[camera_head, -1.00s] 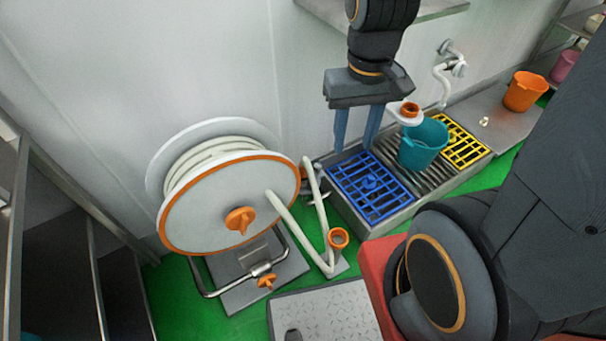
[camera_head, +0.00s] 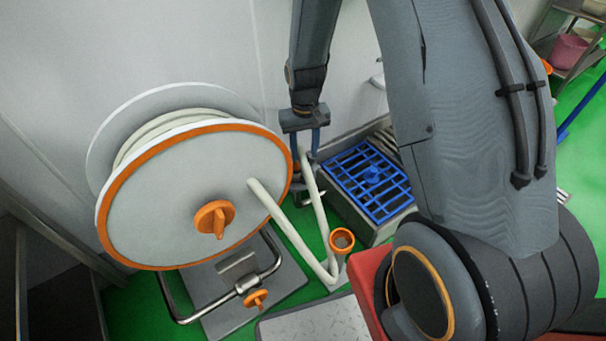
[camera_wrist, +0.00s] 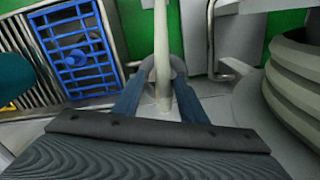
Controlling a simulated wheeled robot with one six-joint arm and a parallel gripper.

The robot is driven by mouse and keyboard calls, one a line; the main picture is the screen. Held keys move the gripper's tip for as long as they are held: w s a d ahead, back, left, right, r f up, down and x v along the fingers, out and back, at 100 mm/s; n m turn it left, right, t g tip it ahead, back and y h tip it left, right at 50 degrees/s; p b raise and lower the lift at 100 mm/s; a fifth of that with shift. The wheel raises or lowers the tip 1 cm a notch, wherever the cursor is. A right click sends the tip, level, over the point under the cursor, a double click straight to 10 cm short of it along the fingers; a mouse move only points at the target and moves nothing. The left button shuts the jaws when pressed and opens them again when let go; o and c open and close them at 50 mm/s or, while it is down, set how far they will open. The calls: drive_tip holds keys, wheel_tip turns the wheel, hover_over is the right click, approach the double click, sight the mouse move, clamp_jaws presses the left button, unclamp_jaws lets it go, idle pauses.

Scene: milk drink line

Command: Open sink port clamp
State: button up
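My gripper (camera_head: 305,156) points down at the wall end of the sink, beside the hose reel. Its two blue fingers are apart. In the wrist view my gripper (camera_wrist: 162,82) has one finger on each side of a pale hose (camera_wrist: 161,45). A grey metal ring, which looks like the sink port clamp (camera_wrist: 151,66), lies around the hose between the fingertips. I cannot tell whether the fingers touch it. In the head view the metal clamp part (camera_head: 313,197) shows low beside the sink; the port itself is mostly hidden by the fingers and hose.
The large white hose reel (camera_head: 165,200) with an orange rim stands close on the left. The sink with its blue grate (camera_head: 368,178) is on the right. An orange-ended hose fitting (camera_head: 342,240) stands in front. The wall is close behind.

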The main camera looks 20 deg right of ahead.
sight(304, 172)
wheel_tip(304, 172, down, 9)
drive_tip(key=shift+w+r+b, duration=0.15)
drive_tip(key=shift+r+b, duration=0.05)
drive_tip(key=shift+b, duration=0.6)
clamp_jaws()
